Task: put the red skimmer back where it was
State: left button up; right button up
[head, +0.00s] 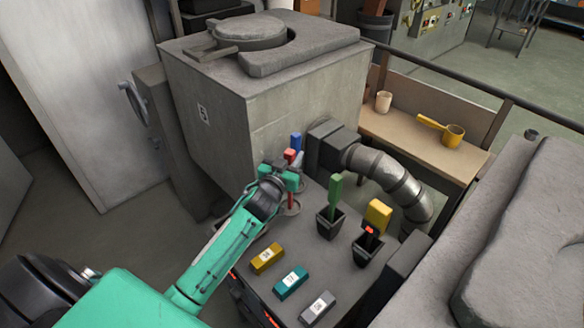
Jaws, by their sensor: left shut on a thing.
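The red skimmer (289,155) is in my left gripper (290,176). Its red top stands above the jaws and a thin red part shows below them. My left gripper is shut on it, over the far left part of the small work surface. A round rim (290,208) shows just under the red part; I cannot tell whether the skimmer is inside it or above it. My right gripper is not in view.
A blue-handled tool (296,141) stands close behind. Yellow (267,258), teal (290,282) and grey (317,308) blocks lie in front. A bent metal pipe (385,175) and a large grey furnace (215,110) bound the back.

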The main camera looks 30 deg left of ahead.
pick_arm(q)
notch_tip(320, 180, down, 4)
jog(key=shift+f, duration=0.2)
jog(key=o, duration=1)
jog(key=shift+f, duration=0.1)
